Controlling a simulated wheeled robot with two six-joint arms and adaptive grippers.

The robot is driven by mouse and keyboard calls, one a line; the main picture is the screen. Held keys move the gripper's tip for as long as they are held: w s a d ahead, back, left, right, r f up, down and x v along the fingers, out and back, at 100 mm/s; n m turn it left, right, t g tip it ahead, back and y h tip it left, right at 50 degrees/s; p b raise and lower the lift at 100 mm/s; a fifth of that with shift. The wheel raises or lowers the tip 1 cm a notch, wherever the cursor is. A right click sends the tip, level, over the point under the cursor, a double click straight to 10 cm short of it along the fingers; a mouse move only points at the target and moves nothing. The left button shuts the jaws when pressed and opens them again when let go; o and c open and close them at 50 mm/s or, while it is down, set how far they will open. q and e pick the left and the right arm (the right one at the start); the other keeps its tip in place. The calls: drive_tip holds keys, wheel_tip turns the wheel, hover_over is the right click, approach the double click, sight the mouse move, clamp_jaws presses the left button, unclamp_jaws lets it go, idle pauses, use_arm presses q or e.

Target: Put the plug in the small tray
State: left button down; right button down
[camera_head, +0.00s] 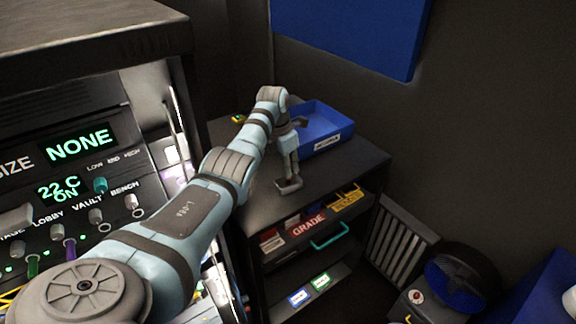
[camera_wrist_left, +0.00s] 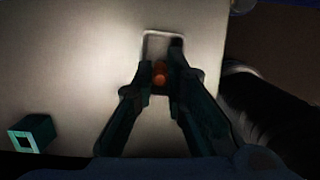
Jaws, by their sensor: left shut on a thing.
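My left gripper (camera_head: 289,174) points down over the cabinet top in the head view. In the left wrist view its fingers (camera_wrist_left: 160,80) are closed around a small orange-red piece, the plug (camera_wrist_left: 160,74). Most of the plug is hidden by the fingers, and the head view does not show it clearly. A small grey tray (camera_head: 290,187) sits right below the fingertips. In the wrist view it shows as a pale rectangular rim (camera_wrist_left: 163,34) just beyond and under the fingertips. I cannot tell whether the plug touches the tray. My right gripper is not in view.
A blue bin (camera_head: 334,144) with a label stands behind the gripper on the cabinet top (camera_head: 340,165). A teal square piece (camera_wrist_left: 33,133) lies left in the wrist view. The tall control panel (camera_head: 75,180) is on the left. Bare cabinet top lies to the right.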

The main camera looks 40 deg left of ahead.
use_arm(q)
drive_tip(key=shift+f, duration=0.6)
idle(0.6)
drive_tip(key=c, duration=1.5)
unclamp_jaws()
drive_tip(key=shift+c, duration=0.2)
wheel_tip(320, 180, up, 12)
drive_tip(key=s, duration=0.2)
drive_tip(key=shift+s+a, duration=0.15)
drive_tip(key=shift+a, duration=0.15)
drive_tip(key=shift+f, duration=0.25)
